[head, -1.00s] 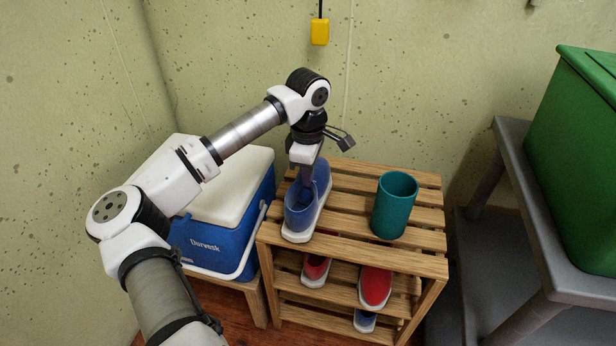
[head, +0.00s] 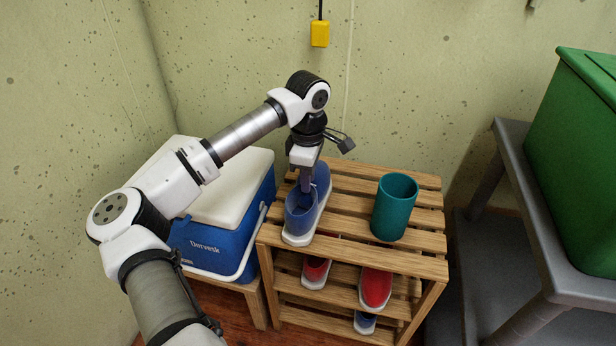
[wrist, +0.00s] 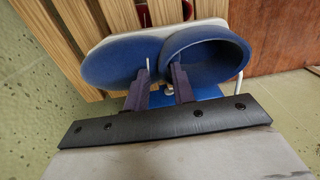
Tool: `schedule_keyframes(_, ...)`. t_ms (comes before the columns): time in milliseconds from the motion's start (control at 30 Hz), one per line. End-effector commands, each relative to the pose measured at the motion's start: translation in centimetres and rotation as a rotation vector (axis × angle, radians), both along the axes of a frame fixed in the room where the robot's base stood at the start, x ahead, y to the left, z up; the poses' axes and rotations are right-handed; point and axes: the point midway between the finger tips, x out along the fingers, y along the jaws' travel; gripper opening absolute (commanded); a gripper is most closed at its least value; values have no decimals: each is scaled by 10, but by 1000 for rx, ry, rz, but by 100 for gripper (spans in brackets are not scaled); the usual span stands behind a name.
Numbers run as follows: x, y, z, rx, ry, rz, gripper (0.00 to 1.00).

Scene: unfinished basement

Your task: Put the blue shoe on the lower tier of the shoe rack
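The blue shoe (head: 300,212) with a white sole is at the left of the shoe rack's (head: 346,247) top, its heel end over the front rail. I cannot tell whether its sole touches the slats. My gripper (head: 305,187) points down into it. In the wrist view, the fingers (wrist: 160,75) of my gripper stand a small gap apart at the blue shoe (wrist: 112,62), between its toe and its round opening. They appear closed on the opening's rim; the contact is partly hidden. Below the top are red shoes (head: 375,288) and another blue shoe (head: 365,322), partly covered.
A teal cup (head: 394,206) stands on the rack's top, right of the shoe. A blue and white cooler (head: 225,205) is close on the left. A grey shelf (head: 575,250) with a green bin (head: 580,150) stands at the right. The wall is behind.

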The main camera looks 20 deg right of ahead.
Motion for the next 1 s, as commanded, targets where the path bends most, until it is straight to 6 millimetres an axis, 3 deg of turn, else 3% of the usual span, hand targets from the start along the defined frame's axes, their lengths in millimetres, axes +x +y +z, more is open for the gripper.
schedule_keyframes(300,1,0,68,0,-5,1,25)
schedule_keyframes(500,0,0,102,0,-4,1,25)
schedule_keyframes(700,0,0,115,0,-2,0,25)
schedule_keyframes(1000,-5,-7,118,-44,8,-6,25)
